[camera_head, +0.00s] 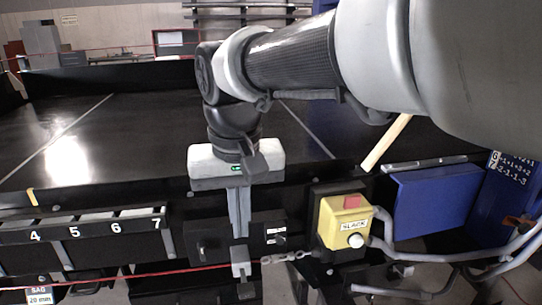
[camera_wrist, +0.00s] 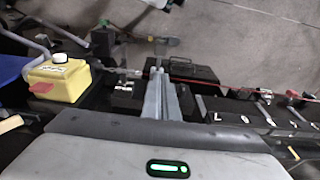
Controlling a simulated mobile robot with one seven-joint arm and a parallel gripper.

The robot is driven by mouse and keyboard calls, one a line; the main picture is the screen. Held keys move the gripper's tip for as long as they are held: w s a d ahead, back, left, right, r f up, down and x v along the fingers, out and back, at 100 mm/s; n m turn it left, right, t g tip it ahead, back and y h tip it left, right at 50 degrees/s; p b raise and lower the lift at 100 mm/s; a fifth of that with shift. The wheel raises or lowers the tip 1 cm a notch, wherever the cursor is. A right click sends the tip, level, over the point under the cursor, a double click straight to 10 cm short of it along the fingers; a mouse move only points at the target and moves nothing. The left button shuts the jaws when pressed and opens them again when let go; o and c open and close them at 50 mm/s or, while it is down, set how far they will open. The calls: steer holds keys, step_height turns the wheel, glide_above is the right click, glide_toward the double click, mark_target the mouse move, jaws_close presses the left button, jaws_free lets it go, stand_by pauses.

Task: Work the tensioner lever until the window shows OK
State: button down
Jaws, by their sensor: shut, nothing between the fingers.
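A yellow box (camera_head: 343,228) hangs at the lower right, with a red top part and a white round knob; its window (camera_head: 354,225) reads SLACK. It also shows at the upper left of the wrist view (camera_wrist: 57,80), its window not legible there. A red line and metal links run to it from the left. My gripper (camera_head: 239,232) points down, shut and empty, left of the yellow box. I cannot tell whether its tips (camera_wrist: 157,75) touch the grey piece.
A black belt (camera_head: 70,135) lies behind my gripper. Numbered panels (camera_head: 95,226) line the left. A dark box (camera_head: 262,235) sits right behind my fingers. A blue panel (camera_head: 438,200) and grey tube rails (camera_head: 480,262) stand to the right of the yellow box.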

steer(key=b, duration=0.1)
glide_above(245, 287)
steer(key=f, duration=0.9)
steer(key=shift+w+f, duration=0.25)
steer(key=shift+w, duration=0.05)
steer(key=f, duration=0.1)
steer(key=s+f, duration=0.1)
steer(key=f, duration=0.1)
steer(key=shift+f, duration=0.15)
steer(key=shift+s+d+f, duration=0.1)
steer(key=shift+f, duration=0.3)
steer(key=shift+f+b, duration=0.25)
steer(key=shift+b, duration=0.3)
